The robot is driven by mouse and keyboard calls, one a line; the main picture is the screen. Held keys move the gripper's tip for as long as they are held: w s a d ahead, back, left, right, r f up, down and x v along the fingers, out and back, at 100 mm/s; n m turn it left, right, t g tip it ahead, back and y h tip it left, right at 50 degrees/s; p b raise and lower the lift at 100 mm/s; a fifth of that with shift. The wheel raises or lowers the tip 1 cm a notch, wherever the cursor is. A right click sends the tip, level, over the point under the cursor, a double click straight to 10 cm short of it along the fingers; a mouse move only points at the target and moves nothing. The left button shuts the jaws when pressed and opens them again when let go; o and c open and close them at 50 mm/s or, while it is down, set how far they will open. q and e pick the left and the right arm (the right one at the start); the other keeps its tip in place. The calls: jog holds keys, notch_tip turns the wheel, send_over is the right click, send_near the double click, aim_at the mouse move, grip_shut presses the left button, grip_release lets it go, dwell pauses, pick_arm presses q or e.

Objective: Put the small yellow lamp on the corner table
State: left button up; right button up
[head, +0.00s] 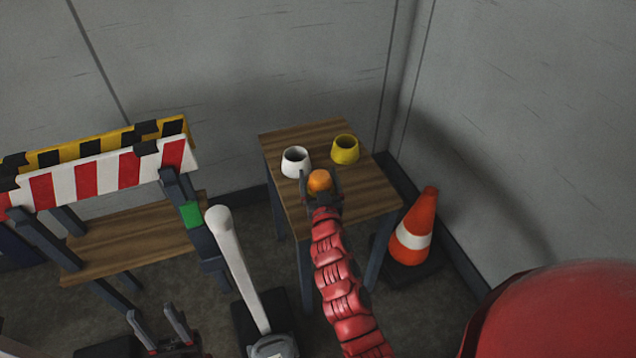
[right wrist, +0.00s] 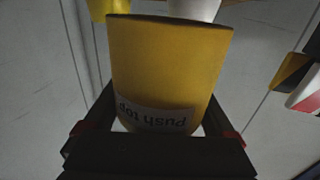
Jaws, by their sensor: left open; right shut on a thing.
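The small yellow lamp (head: 320,181) looks orange from above in the head view. In the right wrist view it is a yellow body (right wrist: 170,65) with a pale label reading "push top" upside down. My right gripper (head: 321,191) is shut on it, one finger on each side. The lamp is over the front part of the wooden corner table (head: 360,190); I cannot tell whether it touches the top. My left gripper (head: 159,328) is open and empty at the lower left, away from the table.
A white cup-like thing (head: 295,162) and a yellow one (head: 345,149) stand on the table behind the lamp. A traffic cone (head: 413,230) stands right of the table. Striped barriers (head: 105,178), a wooden bench (head: 130,238) and a white post (head: 238,268) are at left. Walls meet behind the table.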

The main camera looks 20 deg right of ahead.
jog(key=shift+a+f, duration=0.1)
jog(key=shift+f, duration=1.3)
jog(key=shift+f+b, duration=0.2)
jog(key=shift+b, duration=0.3)
jog(key=o, duration=1.4)
jog(key=shift+r, duration=0.15)
